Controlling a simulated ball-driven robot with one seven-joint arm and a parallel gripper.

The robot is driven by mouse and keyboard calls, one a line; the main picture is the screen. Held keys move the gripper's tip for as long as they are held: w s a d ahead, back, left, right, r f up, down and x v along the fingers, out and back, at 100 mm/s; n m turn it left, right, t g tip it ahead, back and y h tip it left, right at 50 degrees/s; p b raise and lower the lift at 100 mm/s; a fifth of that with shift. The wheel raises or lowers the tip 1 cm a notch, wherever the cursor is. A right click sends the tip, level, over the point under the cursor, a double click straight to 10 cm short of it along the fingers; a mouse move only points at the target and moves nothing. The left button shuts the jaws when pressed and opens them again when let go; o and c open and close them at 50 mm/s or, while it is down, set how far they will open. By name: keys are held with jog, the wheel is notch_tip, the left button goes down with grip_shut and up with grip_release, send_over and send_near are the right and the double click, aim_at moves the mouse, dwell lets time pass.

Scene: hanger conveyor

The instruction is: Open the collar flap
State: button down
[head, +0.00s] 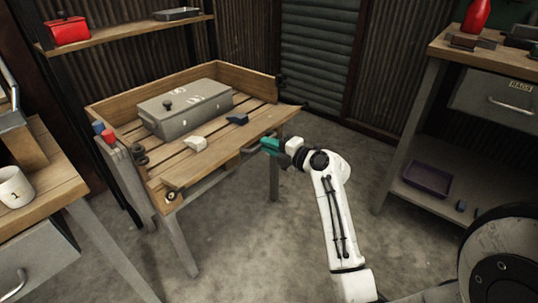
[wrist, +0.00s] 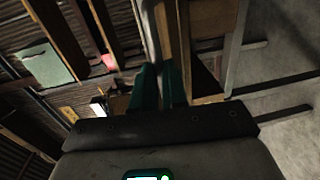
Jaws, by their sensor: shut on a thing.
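A grey handle (head: 250,148) shows at this edge. My gripper (head: 268,146) is at the right part of the edge, its green fingers closed there. In the wrist view the fingers (wrist: 160,88) have a narrow upright strip between them. The fingers hide the gripped part.
A grey toolbox (head: 185,108), a cream block (head: 195,144) and a dark blue piece (head: 237,119) are on the slats. A workbench with a mug (head: 14,187) is at left, a shelved bench with a purple tray (head: 427,180) at right. The concrete floor between is clear.

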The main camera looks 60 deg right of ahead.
jog(key=f+b, duration=0.1)
jog(key=b, duration=0.2)
jog(key=f+b, duration=0.2)
jog(key=b, duration=0.1)
jog(key=f+b, duration=0.2)
jog(key=shift+s+a+f+b, duration=0.1)
jog(key=shift+s+a+b, duration=0.05)
jog(key=shift+s+b, duration=0.25)
jog(key=c, duration=1.2)
grip_release()
jog(key=shift+o, duration=0.2)
jog(key=shift+s, duration=0.1)
jog(key=f+p+v, duration=0.1)
jog(key=p+v, duration=0.1)
jog(key=v, duration=0.8)
jog(key=shift+s+r, duration=0.35)
jog(key=shift+r, duration=0.05)
